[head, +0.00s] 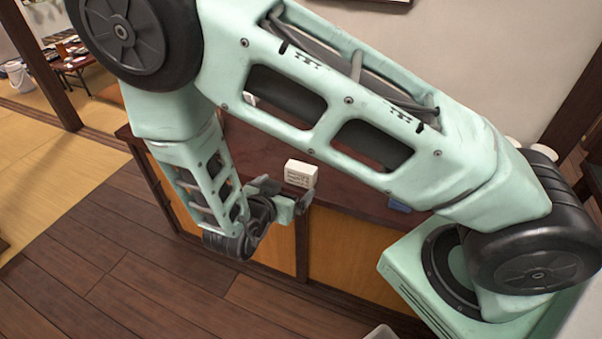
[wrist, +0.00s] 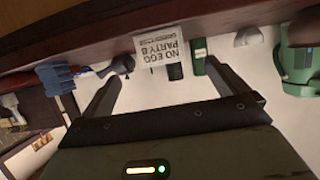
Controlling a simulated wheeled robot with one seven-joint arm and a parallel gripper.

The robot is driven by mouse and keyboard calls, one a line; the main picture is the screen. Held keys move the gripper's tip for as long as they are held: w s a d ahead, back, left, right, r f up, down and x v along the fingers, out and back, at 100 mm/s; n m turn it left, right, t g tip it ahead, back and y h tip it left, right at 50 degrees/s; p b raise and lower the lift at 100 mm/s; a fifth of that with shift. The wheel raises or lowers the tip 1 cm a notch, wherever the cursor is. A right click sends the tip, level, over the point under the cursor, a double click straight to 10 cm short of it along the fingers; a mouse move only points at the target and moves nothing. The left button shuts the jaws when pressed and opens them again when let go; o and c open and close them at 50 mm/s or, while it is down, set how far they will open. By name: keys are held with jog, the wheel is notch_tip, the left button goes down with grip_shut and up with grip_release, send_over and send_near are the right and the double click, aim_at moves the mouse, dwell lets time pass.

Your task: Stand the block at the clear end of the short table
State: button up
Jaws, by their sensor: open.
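A white block (head: 300,173) with printed lettering stands near the front edge of a dark red-brown tabletop (head: 345,195). In the wrist view the block (wrist: 163,47) shows its lettered face, and the tabletop (wrist: 100,38) runs across the top of the picture. My gripper (head: 290,203) is at the table's front edge, just in front of the block. In the wrist view its two fingers (wrist: 162,70) are spread apart, with the block between or just beyond the tips. I cannot tell whether either finger touches it. My arm hides much of the tabletop in the head view.
A blue object (head: 398,205) sits to the right on the tabletop; a blue object (wrist: 57,78) is also at left in the wrist view. Beside the block there are a dark green object (wrist: 199,56) and a grey rounded one (wrist: 248,36). Plank floor (head: 130,235) in front is clear.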

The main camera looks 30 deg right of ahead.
aim_at(298, 176)
jog(key=x, duration=0.6)
jog(key=shift+w+d+f, duration=0.15)
jog(key=shift+w+d, duration=0.1)
jog(key=shift+p+x, duration=0.35)
jog(key=shift+x, duration=2.4)
jog(key=c, duration=1.1)
jog(key=shift+r, duration=0.2)
jog(key=shift+c, duration=0.2)
